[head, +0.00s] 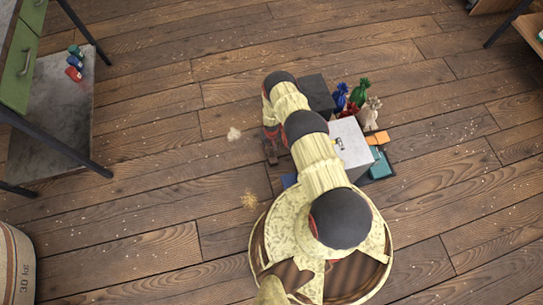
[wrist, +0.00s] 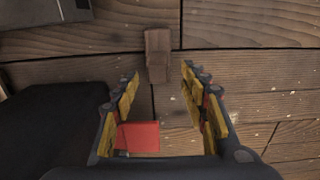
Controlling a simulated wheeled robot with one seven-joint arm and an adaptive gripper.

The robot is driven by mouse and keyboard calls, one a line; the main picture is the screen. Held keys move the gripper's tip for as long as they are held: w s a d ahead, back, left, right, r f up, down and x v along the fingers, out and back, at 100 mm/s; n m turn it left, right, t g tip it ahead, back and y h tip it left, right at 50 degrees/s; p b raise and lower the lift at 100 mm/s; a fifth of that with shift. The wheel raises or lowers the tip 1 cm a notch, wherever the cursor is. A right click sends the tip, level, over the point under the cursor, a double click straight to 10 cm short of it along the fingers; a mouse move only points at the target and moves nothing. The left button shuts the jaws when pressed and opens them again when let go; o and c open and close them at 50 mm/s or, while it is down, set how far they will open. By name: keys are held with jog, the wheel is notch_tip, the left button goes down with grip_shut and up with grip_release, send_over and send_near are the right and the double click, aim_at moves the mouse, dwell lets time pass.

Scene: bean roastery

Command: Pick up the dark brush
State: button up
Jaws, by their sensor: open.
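In the wrist view, a brown brush-like piece (wrist: 158,55), probably the dark brush, lies on the plank floor just beyond my fingertips. My gripper (wrist: 160,76) is open, with its yellow-padded fingers apart and the near end of the piece lined up with the gap. Nothing is held between the fingers. In the head view my arm hides most of the gripper. A small brown shape (head: 270,151) shows beside the arm there, but I cannot tell whether it is the brush.
A flat red piece (wrist: 138,137) shows between the fingers. A black block (wrist: 45,125) stands close on the left. In the head view, a pale box (head: 350,145), teal box (head: 380,166) and colored bags (head: 358,94) crowd right of my arm. Floor on the left is mostly open.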

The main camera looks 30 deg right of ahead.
aim_at(272, 155)
jog(key=f+b, duration=0.2)
jog(key=f, duration=0.3)
jog(key=shift+d+f+b, duration=0.2)
jog(key=shift+b, duration=0.2)
jog(key=c, duration=0.3)
jog(key=c, duration=0.8)
grip_shut()
